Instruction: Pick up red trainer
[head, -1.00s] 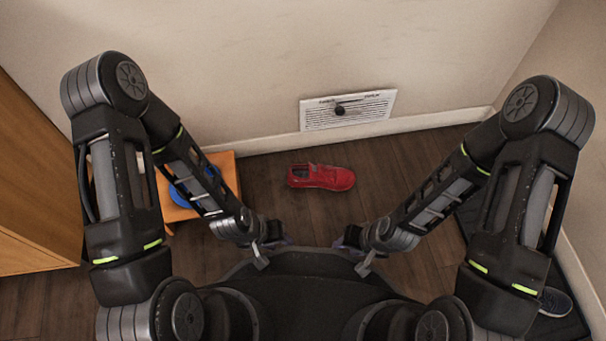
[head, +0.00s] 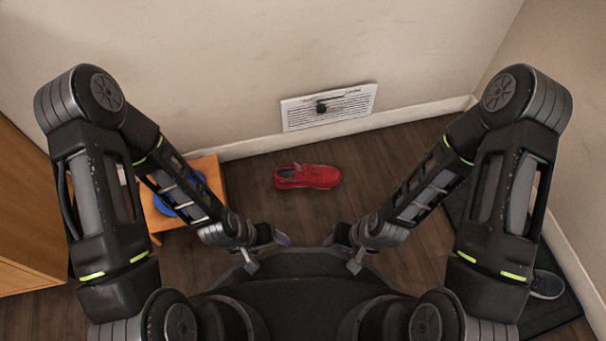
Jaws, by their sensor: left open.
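The red trainer (head: 308,176) lies on the dark wooden floor near the back wall, with its opening to the left and its toe to the right. Nothing touches it. My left gripper (head: 277,238) is open, low in front of my body, nearer to me than the trainer and apart from it. My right gripper (head: 336,238) is at the same level, a little to the right, also apart from the trainer. Its fingers are small and partly hidden, so I cannot tell whether it is open.
A low orange wooden table (head: 208,172) with a blue round thing (head: 188,193) stands left of the trainer. A wooden cabinet (head: 28,215) is at the far left. A wall vent (head: 328,107) is behind. A dark mat (head: 548,310) with a dark shoe (head: 546,285) lies right. Floor around the trainer is clear.

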